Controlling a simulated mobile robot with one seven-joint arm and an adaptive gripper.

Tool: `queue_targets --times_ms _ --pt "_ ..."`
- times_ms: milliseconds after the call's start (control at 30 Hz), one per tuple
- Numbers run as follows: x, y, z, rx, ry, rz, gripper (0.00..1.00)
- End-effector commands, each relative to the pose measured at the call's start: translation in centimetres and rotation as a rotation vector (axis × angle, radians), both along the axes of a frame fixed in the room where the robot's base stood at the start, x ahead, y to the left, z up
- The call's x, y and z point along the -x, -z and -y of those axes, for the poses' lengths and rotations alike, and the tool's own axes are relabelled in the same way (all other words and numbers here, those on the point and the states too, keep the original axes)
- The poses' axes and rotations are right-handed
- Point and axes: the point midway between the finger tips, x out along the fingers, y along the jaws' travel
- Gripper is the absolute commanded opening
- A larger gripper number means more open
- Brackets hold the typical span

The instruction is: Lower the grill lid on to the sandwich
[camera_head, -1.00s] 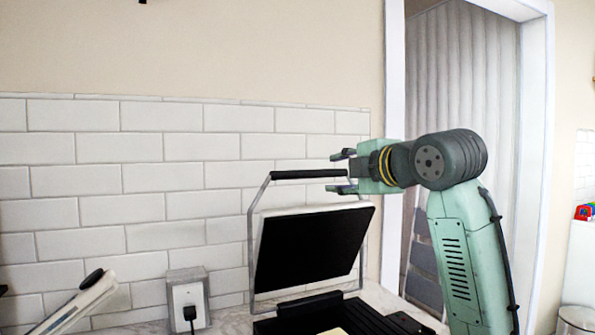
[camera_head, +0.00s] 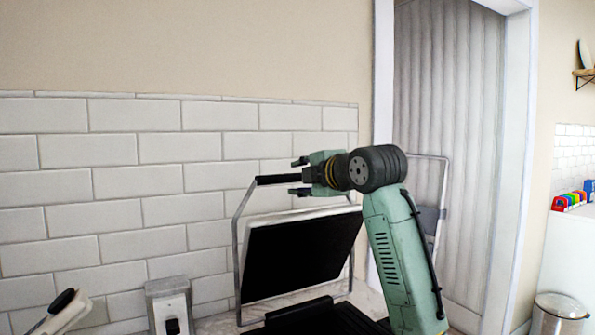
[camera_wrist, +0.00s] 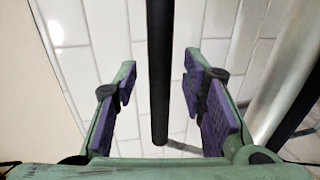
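The grill lid (camera_head: 300,252) stands raised and tilted back, with its black plate facing me. A metal frame carries its black handle bar (camera_head: 276,180) above it. My gripper (camera_head: 299,176) reaches in from the right with its fingers above and below the handle's right part. In the wrist view, the black handle (camera_wrist: 160,70) runs between the two purple-padded fingers (camera_wrist: 163,97), with a gap on each side. My gripper is open and does not touch the handle there. The lower grill base (camera_head: 318,318) shows only in part at the bottom edge. The sandwich is not visible now.
A light object with a black knob (camera_head: 62,303) is at the lower left. A tiled wall (camera_head: 110,180) stands close behind. A door frame (camera_head: 383,80) is at the right.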

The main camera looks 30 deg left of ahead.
Motion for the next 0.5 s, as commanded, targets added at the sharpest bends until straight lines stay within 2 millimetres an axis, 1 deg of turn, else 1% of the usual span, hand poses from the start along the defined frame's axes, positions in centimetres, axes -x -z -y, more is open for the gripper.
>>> queue_targets --times_ms 100,200,467,500 --pt "-0.56 0.11 -0.98 -0.001 -0.001 -0.002 0.38" --pt "-0.73 0.27 -1.34 0.000 -0.001 0.000 0.38" --pt "-0.79 0.34 -1.39 0.000 0.000 0.000 0.38" --pt "-0.78 0.34 -1.38 0.000 0.000 0.000 0.35"
